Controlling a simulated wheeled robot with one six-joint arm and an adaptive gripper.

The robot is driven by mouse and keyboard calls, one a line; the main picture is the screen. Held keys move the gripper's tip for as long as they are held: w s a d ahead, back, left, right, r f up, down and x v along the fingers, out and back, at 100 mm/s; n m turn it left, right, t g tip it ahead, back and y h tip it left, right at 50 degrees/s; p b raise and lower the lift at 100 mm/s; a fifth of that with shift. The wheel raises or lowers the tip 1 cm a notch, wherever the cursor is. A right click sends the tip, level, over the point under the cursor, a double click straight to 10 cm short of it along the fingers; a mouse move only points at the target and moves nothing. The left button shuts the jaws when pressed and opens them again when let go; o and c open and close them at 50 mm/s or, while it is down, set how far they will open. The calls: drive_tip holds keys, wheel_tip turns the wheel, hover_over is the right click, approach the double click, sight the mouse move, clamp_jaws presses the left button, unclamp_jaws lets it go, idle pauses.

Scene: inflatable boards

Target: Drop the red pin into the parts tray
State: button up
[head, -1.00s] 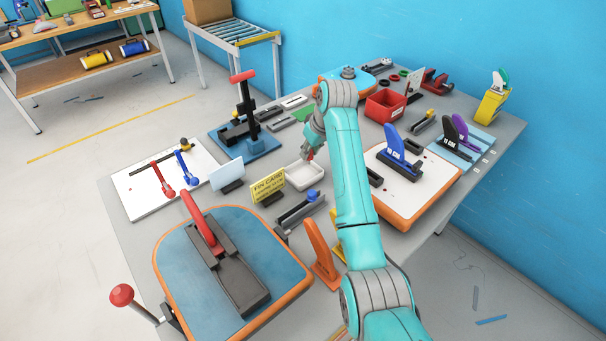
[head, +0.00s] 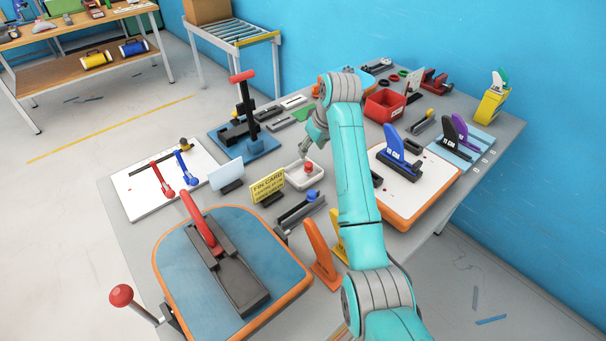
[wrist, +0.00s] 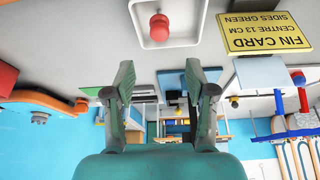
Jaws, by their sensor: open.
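In the wrist view the red pin (wrist: 159,27) shows inside the white rim of the parts tray (wrist: 140,38). My gripper (head: 303,153) is at the tray's far side, apart from the pin. In the wrist view my gripper (wrist: 159,82) has its two fingers spread wide with nothing between them.
The yellow fin card (head: 268,186) stands just left of the tray. A dark fixture with a blue knob (head: 302,207) lies in front of it. A red bin (head: 385,106) stands behind to the right. A white board with an orange edge (head: 404,197) is right of my arm.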

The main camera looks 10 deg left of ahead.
drive_tip(key=v, duration=0.9)
drive_tip(key=shift+r, duration=0.25)
drive_tip(key=shift+d, duration=0.1)
